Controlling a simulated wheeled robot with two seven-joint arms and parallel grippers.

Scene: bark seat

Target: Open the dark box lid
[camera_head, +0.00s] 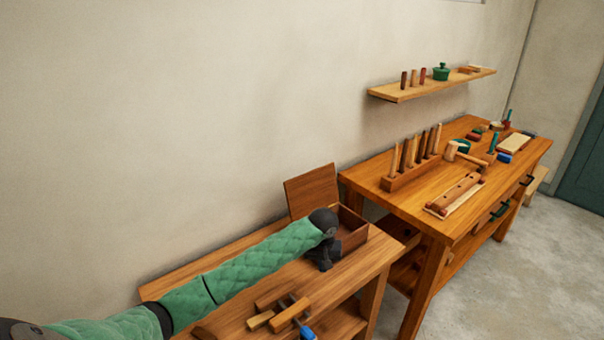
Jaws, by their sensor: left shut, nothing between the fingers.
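The dark brown wooden box (353,229) stands at the back right of the low wooden bench. Its lid (312,190) stands raised, roughly upright, at the left rear of the box, close to the wall. My left arm reaches in from the lower left in a green sleeve. My left gripper (323,262) is dark, points down and is shut at the front left of the box. It holds nothing, and it and the wrist hide part of the box's front and the lid's lower corner. I cannot tell whether it touches the box. My right gripper does not show.
Wooden tools (291,313) lie on the front of the low bench (245,307), one with a blue part. To the right, a taller workbench (405,205) holds a tool rack (412,172) and a mallet (464,153). A shelf (430,86) hangs above.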

